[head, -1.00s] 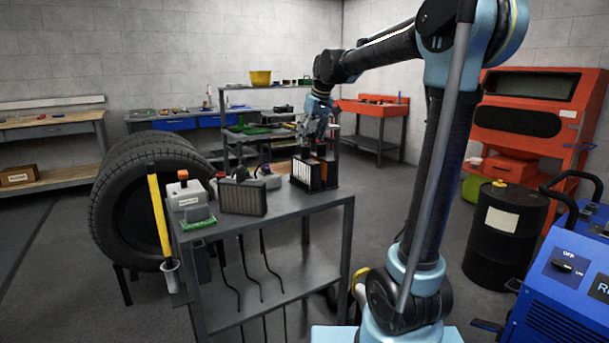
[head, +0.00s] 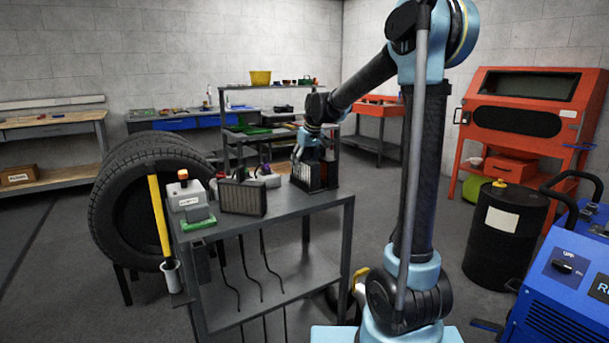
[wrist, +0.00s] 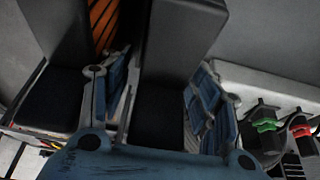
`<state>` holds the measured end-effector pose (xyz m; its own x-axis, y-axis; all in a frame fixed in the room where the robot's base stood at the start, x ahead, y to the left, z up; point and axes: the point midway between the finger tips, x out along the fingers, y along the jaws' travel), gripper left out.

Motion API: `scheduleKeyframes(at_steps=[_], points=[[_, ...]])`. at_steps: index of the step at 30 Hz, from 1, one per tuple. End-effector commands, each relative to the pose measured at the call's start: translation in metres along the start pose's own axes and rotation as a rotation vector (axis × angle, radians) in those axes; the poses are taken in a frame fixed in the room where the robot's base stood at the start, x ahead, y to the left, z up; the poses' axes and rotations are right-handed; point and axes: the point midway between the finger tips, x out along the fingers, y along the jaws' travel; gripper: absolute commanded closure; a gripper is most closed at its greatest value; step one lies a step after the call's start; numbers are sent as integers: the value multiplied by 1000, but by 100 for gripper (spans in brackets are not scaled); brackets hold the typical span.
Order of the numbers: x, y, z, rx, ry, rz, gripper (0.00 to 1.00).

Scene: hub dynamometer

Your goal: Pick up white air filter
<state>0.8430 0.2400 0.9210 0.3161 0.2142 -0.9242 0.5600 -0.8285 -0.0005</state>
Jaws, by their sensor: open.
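The white air filter (head: 301,176), a dark-framed block with white pleats, stands upright at the far right end of the grey metal cart. My gripper (head: 312,152) is right over it, pointing down, and partly hides its top. In the wrist view my open gripper (wrist: 158,95) has one finger on each side of a dark upright block (wrist: 180,35), which looks like this filter. Pale pleats show by the right finger. I cannot tell whether the fingers touch it.
A dark filter block with orange pleats (wrist: 103,22) stands close beside the left finger. A shelf rack (head: 232,143) stands behind.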

Motion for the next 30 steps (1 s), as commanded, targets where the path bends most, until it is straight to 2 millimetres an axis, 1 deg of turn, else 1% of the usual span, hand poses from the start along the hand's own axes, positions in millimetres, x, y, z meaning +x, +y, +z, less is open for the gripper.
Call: scheduleKeyframes(at_steps=[1,4,12,13,14,15,17,18,20,30], points=[[6,0,-1,0,0,0,43],[14,0,0,0,0,0,43],[17,0,0,0,0,0,43],[17,0,0,0,0,0,46],[17,0,0,0,0,0,52],[17,0,0,0,0,0,61],[17,0,0,0,0,0,75],[17,0,0,0,0,0,84],[17,0,0,0,0,0,97],[15,0,-1,0,0,0,97]])
